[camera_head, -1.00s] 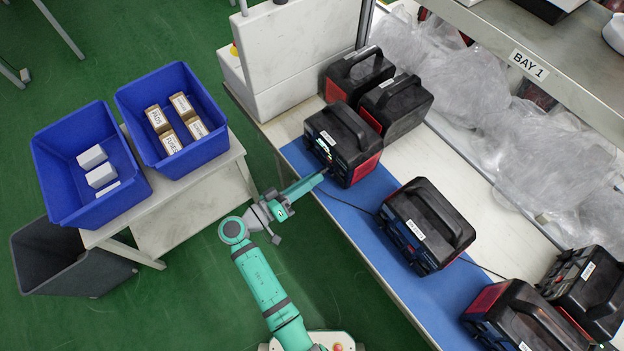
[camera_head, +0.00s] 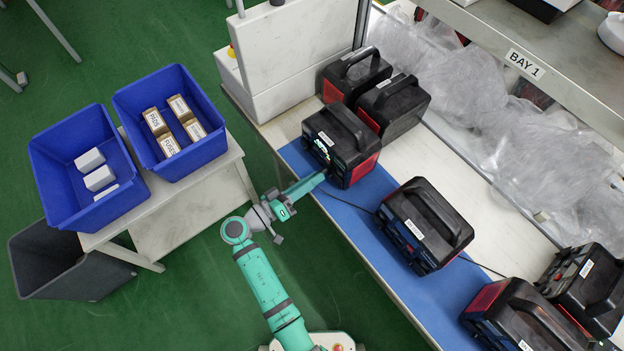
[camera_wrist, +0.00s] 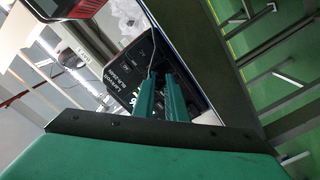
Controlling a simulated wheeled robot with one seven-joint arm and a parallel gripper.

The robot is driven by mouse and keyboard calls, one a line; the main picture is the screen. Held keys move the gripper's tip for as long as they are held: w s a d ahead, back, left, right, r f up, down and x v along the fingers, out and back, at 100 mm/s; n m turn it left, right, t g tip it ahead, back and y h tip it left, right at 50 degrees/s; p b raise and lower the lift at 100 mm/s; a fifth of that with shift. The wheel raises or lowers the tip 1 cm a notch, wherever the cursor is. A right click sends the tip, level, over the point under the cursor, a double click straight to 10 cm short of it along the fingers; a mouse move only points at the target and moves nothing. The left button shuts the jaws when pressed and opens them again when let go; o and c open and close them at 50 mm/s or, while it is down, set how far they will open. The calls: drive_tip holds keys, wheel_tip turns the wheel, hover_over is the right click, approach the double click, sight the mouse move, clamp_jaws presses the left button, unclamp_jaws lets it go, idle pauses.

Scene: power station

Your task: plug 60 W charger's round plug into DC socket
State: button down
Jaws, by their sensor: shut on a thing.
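My gripper (camera_head: 324,174) is at the front face of a black and red power station (camera_head: 354,161) on the blue mat. Its lit display shows just above the fingertips. In the wrist view my two green fingers (camera_wrist: 160,76) are close together, and a thin cable (camera_wrist: 151,40) runs from their tips. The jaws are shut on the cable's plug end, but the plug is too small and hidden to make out. The DC socket is hidden too, so I cannot tell whether the plug is in it. A dark face with white lettering (camera_wrist: 121,77) lies beyond the fingers.
A thin dark cable (camera_head: 350,204) crosses the mat (camera_head: 352,219) towards another power station (camera_head: 408,244). More stations stand behind and at lower right. Blue bins (camera_head: 62,200) stand on a side table at left. Plastic wrap lies under the shelf (camera_head: 562,87).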

drive_tip(key=shift+w+d, duration=0.15)
drive_tip(key=c, duration=1.7)
unclamp_jaws()
drive_tip(key=v, duration=1)
drive_tip(key=shift+s+a, duration=0.25)
drive_tip(key=shift+a, duration=0.05)
